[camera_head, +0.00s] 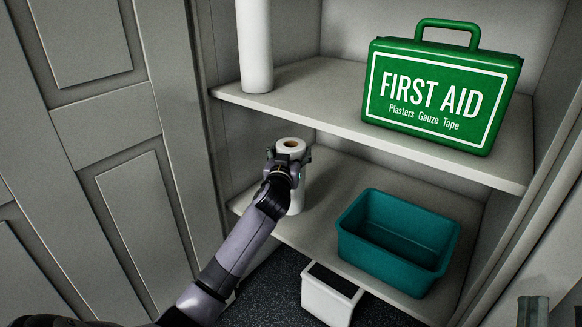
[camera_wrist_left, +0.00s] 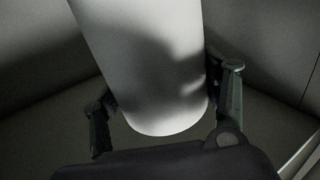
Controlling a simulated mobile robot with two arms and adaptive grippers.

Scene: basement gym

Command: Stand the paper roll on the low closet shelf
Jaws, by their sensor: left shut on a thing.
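The white paper roll (camera_head: 297,197) is upright at the left part of the low closet shelf (camera_head: 350,178). Its top with the brown core shows above my left gripper (camera_head: 291,162). My left gripper is shut on the roll from the front left. In the left wrist view the paper roll (camera_wrist_left: 150,70) fills the space between the two fingers of my left gripper (camera_wrist_left: 165,105). The arm hides part of the roll in the head view. I cannot tell whether its lower end touches the shelf. My right gripper is not clearly in view.
A teal bin (camera_head: 385,262) stands on the low shelf right of the roll. The upper shelf (camera_head: 330,115) holds a green first aid case (camera_head: 440,95) and a white cylinder (camera_head: 255,45). A white container (camera_head: 328,300) is on the floor below. A grey panelled door (camera_head: 110,150) is at left.

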